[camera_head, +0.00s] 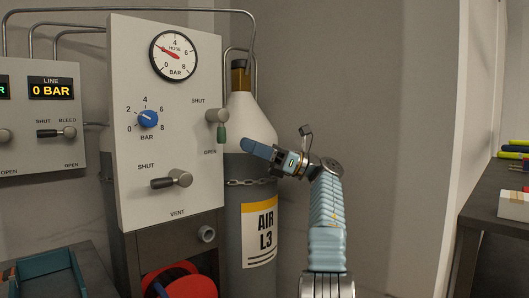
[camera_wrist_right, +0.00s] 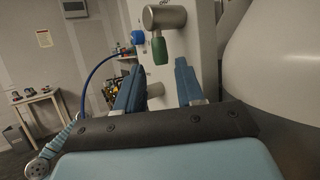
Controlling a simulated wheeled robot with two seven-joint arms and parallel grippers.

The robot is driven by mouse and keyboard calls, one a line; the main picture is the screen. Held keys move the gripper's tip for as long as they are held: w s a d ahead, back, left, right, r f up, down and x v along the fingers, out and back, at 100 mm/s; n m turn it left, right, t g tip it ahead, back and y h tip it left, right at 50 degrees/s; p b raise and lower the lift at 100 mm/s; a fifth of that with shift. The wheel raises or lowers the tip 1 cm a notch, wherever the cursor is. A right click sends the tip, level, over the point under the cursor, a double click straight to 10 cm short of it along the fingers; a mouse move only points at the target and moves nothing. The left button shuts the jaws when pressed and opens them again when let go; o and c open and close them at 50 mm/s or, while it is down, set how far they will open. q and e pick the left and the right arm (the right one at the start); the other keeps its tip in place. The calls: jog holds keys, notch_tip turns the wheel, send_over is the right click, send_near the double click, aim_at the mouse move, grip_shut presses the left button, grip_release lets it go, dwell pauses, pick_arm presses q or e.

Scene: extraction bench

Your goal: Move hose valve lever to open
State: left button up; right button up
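A lever with a grey hub and green handle (camera_head: 221,133) sits at the right edge of the upright grey panel (camera_head: 125,90), between the labels SHUT and OPEN. Its handle points down, towards OPEN. No label in view names it as the hose valve. In the right wrist view the green handle (camera_wrist_right: 160,50) hangs ahead of the fingers, in the upper middle. My right gripper (camera_head: 250,147) is right of and slightly below the lever, apart from it. In the right wrist view its two fingers (camera_wrist_right: 158,84) stand open with nothing between them. My left gripper is not in view.
A grey vent lever (camera_head: 172,180) points left below the blue knob (camera_head: 148,119). A chained air cylinder (camera_head: 250,200) stands behind my right gripper. A LINE box (camera_head: 40,150) is at left, a bench (camera_head: 490,200) at right.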

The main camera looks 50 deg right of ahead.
jog(key=v, duration=0.4)
jog(key=shift+s+d, duration=0.1)
jog(key=shift+d, duration=0.05)
dwell(0.4)
